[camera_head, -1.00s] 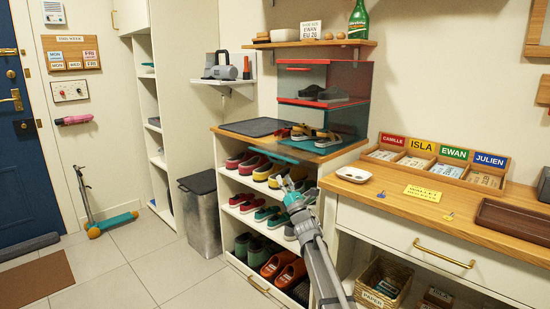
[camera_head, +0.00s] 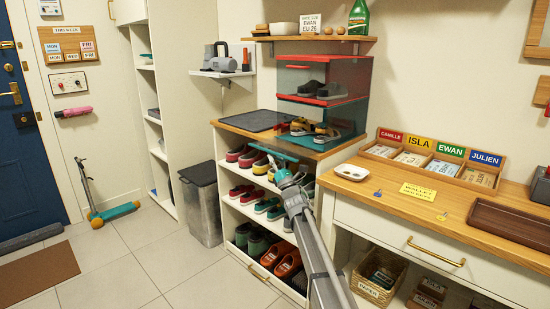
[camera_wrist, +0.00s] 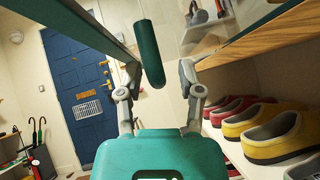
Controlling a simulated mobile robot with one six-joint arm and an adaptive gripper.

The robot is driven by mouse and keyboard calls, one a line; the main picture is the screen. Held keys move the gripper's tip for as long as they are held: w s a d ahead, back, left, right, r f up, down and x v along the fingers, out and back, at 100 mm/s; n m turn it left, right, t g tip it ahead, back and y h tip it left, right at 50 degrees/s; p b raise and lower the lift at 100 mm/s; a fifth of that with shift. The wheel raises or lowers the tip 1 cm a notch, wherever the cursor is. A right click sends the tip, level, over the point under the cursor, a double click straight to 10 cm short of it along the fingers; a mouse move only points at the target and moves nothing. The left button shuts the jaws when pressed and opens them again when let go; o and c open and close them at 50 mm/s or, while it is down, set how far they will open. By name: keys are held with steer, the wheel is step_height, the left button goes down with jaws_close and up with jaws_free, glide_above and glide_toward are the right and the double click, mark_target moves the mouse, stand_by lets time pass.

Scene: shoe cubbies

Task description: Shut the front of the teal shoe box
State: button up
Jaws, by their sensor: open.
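The teal shoe box (camera_head: 333,114) is the lower of two see-through boxes stacked on the shoe rack. Its front is open, and shoes (camera_head: 313,131) show inside. The front's teal edge (camera_head: 272,152) sticks out past the rack top toward me. My gripper (camera_head: 284,168) is just below that edge, in front of the rack. In the wrist view, my gripper (camera_wrist: 160,70) has its fingers apart. A dark teal rounded bar (camera_wrist: 148,55), apparently the front's handle, shows between and beyond the fingertips. I cannot tell whether they touch.
The wooden rack top (camera_head: 285,146) overhangs shelves of shoes (camera_head: 245,190). A red-edged box (camera_head: 325,80) sits on the teal one. The drawer cabinet (camera_head: 420,240) stands close on the right.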

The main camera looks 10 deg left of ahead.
jaws_close()
stand_by(0.3)
